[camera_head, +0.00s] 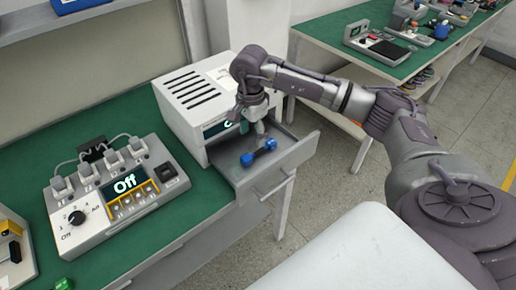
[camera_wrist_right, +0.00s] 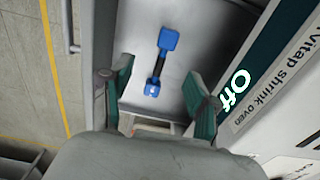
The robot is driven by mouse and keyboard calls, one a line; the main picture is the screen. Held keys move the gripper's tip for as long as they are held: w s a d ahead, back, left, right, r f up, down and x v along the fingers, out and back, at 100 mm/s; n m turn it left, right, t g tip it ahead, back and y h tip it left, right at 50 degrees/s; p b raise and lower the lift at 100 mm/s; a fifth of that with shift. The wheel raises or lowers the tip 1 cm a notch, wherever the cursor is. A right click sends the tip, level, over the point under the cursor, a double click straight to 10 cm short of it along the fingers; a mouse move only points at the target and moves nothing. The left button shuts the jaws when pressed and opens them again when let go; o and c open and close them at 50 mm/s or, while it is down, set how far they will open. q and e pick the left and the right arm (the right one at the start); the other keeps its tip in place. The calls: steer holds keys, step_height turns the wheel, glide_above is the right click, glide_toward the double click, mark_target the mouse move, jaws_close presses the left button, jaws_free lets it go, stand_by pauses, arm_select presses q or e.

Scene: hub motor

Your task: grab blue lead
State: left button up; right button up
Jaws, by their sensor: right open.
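The blue lead (camera_head: 258,152) lies in the open drawer (camera_head: 243,179) of the shrink oven. It has two blue ends joined by a dark middle, and it also shows in the right wrist view (camera_wrist_right: 160,66). My right gripper (camera_head: 259,133) is above the drawer, close over the lead. In the right wrist view its two fingers (camera_wrist_right: 162,92) are spread apart, with the lead ahead between them and nothing held. My left gripper is not in view.
The white shrink oven (camera_head: 192,92) stands right behind the drawer, with an "Off" display. A control box (camera_head: 112,195) with plugs and an "Off" screen sits left on the green bench (camera_head: 205,190). Another green bench (camera_head: 372,62) with devices stands at the back right.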

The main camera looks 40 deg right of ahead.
mark_target(249, 155)
step_height(249, 155, down, 3)
steer(key=shift+w+a+f, duration=0.1)
steer(key=shift+w+f, duration=0.05)
steer(key=shift+w+a+f+p, duration=0.1)
steer(key=shift+f+p, duration=0.4)
steer(key=shift+f, duration=0.35)
steer(key=f, duration=0.1)
steer(key=f+p, duration=0.1)
steer(key=f, duration=0.1)
steer(key=shift+w+a+f, duration=0.1)
steer(key=shift+a+f, duration=0.15)
steer(key=shift+f, duration=0.45)
steer(key=c, duration=1.1)
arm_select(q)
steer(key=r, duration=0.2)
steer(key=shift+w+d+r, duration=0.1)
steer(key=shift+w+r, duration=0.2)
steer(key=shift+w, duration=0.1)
arm_select(e)
jaws_close()
